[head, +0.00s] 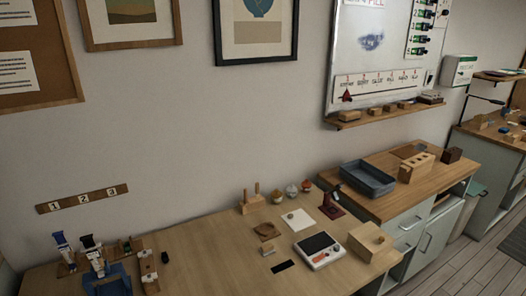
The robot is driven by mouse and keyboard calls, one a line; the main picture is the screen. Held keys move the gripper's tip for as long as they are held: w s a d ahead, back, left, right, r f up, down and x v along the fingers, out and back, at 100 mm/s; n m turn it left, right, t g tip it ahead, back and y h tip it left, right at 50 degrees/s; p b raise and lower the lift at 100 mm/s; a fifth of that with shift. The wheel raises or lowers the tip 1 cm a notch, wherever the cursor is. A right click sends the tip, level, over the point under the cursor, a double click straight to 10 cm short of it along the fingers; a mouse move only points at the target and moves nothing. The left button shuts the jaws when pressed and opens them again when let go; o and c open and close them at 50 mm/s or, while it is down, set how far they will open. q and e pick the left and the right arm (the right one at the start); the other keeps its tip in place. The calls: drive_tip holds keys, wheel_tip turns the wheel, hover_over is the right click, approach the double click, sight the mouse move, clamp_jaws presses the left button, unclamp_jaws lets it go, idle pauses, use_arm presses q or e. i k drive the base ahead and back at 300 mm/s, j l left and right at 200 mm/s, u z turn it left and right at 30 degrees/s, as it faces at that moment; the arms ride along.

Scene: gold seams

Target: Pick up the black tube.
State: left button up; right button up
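No thing here is plainly a black tube. A small black object (165,257) stands by the wooden rack at the lower left; it is too small to tell its shape. Two upright white items with dark blue parts, one at the far left (62,247) and one nearer (95,262), stand beside it and may be tubes. A flat black strip (282,266) lies on the wooden table (215,260). Neither of my grippers is in view.
A blue holder (106,282) and wooden rack (148,270) crowd the table's left end. A white device (319,250), wooden box (371,240), red stand (332,204) and small jars (291,192) are right. A blue tray (367,178) sits on the cabinet. The table's middle is mostly clear.

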sight(94, 254)
drive_tip(key=u, duration=1.35)
drive_tip(key=k+l, duration=0.1)
drive_tip(key=l, duration=0.65)
drive_tip(key=k+z, duration=0.05)
